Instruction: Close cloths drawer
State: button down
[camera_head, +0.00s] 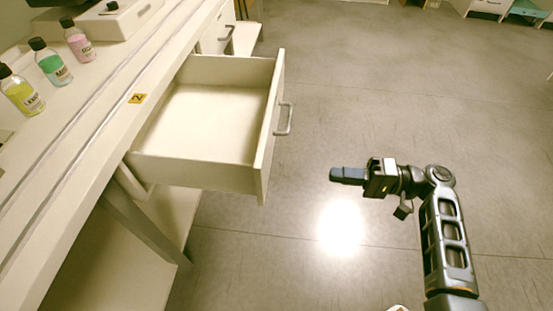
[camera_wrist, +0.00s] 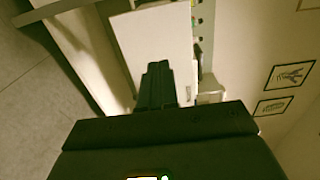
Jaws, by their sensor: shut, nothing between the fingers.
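The drawer (camera_head: 205,110) is pulled out from under the white counter, with a bare, empty inside. Its front panel (camera_head: 270,130) carries a grey bar handle (camera_head: 284,119). No label naming it as the cloths drawer can be read. My gripper (camera_head: 335,174) is to the right of the drawer front, apart from it, with its fingers together and nothing between them. The fingers point left toward the counter. In the wrist view my shut gripper (camera_wrist: 156,72) shows in front of a pale panel (camera_wrist: 150,40), likely the drawer front.
Yellow (camera_head: 22,95), green (camera_head: 52,66) and pink (camera_head: 77,42) bottles stand on the counter (camera_head: 95,105). A yellow tag (camera_head: 137,98) is on the counter edge. Another shut drawer (camera_head: 218,35) is farther back. The floor (camera_head: 400,90) to the right is clear.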

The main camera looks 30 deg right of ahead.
jog(key=x, duration=1.4)
jog(key=shift+r, duration=0.3)
jog(key=b, duration=1)
send_near(156, 156)
jog(key=w+a+f, duration=0.1)
jog(key=w+a, duration=0.1)
jog(key=w, duration=0.1)
jog(key=w+a+f, duration=0.1)
jog(key=w+a, duration=0.2)
jog(key=w+a+f, duration=0.2)
jog(key=w, duration=0.1)
jog(key=shift+a+f, duration=0.1)
jog(key=shift+a, duration=0.25)
jog(key=shift+w+a, duration=0.15)
jog(key=shift+a, duration=0.1)
jog(key=shift+w+a+r, duration=0.1)
jog(key=shift+a+r, duration=0.05)
jog(key=shift+r, duration=0.15)
jog(key=shift+a, duration=0.1)
